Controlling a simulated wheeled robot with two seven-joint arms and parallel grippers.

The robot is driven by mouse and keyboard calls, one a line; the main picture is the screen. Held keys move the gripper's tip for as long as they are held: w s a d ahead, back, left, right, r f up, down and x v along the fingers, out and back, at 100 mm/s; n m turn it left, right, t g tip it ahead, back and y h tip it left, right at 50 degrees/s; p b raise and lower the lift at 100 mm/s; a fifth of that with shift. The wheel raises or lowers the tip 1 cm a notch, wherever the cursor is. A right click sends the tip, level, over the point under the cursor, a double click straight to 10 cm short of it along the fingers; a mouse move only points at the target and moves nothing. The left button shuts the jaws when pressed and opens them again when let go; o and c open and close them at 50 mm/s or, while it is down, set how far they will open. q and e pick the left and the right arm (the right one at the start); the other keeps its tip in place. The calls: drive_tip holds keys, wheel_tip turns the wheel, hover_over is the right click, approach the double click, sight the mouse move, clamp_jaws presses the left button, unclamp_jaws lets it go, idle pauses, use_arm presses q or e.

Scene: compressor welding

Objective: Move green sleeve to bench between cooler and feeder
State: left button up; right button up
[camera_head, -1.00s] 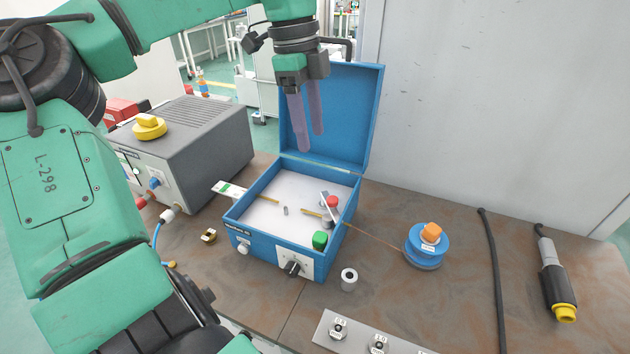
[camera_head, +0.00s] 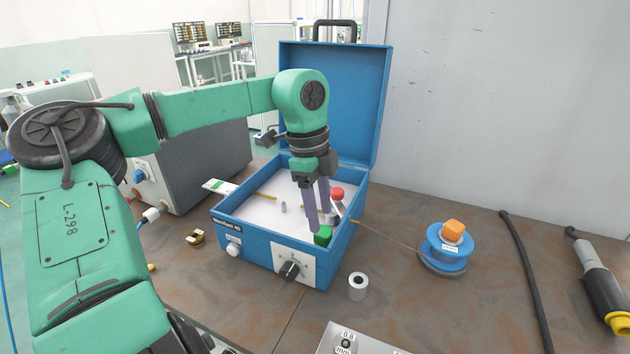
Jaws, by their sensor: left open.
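A small green piece (camera_head: 323,235), which looks like the green sleeve, sits in the front right corner of the open blue box (camera_head: 262,248). My left gripper (camera_head: 318,219) points down into the box, its fingers apart. The fingertips are just above or beside the green piece and partly overlap it; I cannot tell whether they touch it. The grey unit (camera_head: 207,165), likely the cooler, stands left of the box, partly hidden by my left arm. My right gripper is not in view.
A red-topped piece (camera_head: 337,194) is in the box. The raised lid (camera_head: 345,110) stands behind. A brass ring (camera_head: 195,238) lies on the bench left of the box. A white ring (camera_head: 357,287) and a blue spool (camera_head: 447,247) stand to the right.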

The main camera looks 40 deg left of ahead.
sight(323, 230)
use_arm(q)
drive_tip(key=f, duration=0.5)
drive_tip(key=shift+w+d+f, duration=0.1)
drive_tip(key=shift+d+f, duration=0.05)
drive_tip(key=shift+d, duration=0.25)
clamp_jaws()
drive_tip(key=c, duration=0.6)
unclamp_jaws()
drive_tip(key=shift+c, duration=0.2)
clamp_jaws()
drive_tip(key=shift+r+p, duration=1.9)
drive_tip(key=shift+r, duration=0.75)
